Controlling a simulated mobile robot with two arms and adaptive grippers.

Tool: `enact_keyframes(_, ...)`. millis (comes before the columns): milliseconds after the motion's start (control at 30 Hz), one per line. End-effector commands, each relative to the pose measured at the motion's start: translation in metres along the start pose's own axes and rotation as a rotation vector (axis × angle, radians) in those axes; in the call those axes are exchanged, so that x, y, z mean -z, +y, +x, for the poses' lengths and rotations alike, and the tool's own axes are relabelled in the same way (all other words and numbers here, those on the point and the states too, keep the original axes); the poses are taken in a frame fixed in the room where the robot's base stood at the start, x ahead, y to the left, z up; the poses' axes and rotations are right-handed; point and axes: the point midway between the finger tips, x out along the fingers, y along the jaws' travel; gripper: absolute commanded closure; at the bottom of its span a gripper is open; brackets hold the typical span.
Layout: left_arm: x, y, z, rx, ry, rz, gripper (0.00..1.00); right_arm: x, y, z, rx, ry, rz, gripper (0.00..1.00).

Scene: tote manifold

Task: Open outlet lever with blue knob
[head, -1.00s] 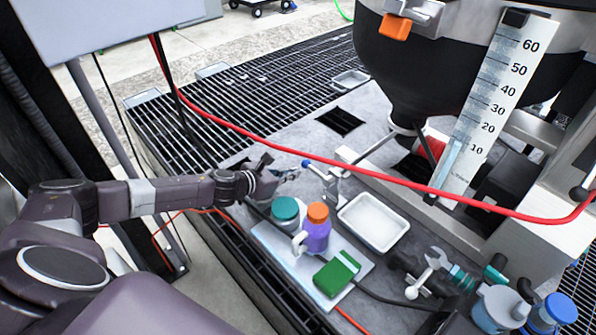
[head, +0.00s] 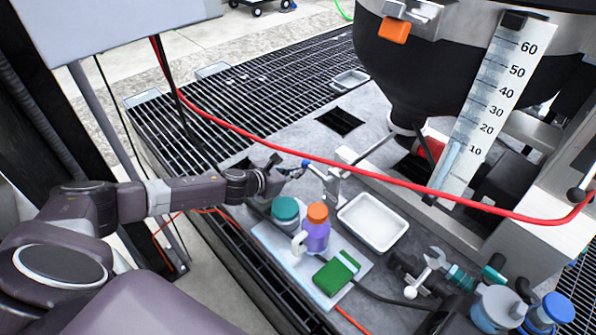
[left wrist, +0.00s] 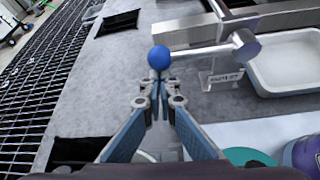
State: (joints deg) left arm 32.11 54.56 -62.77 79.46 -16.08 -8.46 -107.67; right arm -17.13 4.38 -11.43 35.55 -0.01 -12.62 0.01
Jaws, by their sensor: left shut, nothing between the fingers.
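The outlet lever is a metal rod (head: 319,171) with a blue knob (head: 305,163) on its left end. In the left wrist view the blue knob (left wrist: 159,57) sits just beyond my fingertips, and the rod (left wrist: 200,52) runs right from it to a round metal joint. A label that seems to read "OUTLET" hangs below the rod. My left gripper (head: 284,168) reaches in from the left beside the knob. In the left wrist view its fingers (left wrist: 159,92) are shut together and empty, with the tips at or very near the knob; I cannot tell whether they touch. My right gripper is not in view.
A red hose (head: 420,188) crosses above the lever. A white tray (head: 345,213) lies right of it. A teal-lidded jar (head: 285,209), a purple bottle (head: 317,236) and a green box (head: 334,278) stand in front. A black hopper (head: 400,75) rises behind.

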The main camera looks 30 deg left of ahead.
Motion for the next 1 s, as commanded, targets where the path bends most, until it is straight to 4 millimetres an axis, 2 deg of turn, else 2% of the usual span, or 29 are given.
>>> enact_keyframes(467, -0.014, 0.002, -0.006, -0.051, -0.002, 0.095, 1.00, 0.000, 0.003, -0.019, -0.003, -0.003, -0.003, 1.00)
enact_keyframes(1000, -0.057, -0.001, -0.030, -0.275, -0.001, 0.503, 1.00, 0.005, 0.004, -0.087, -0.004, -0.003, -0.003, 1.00)
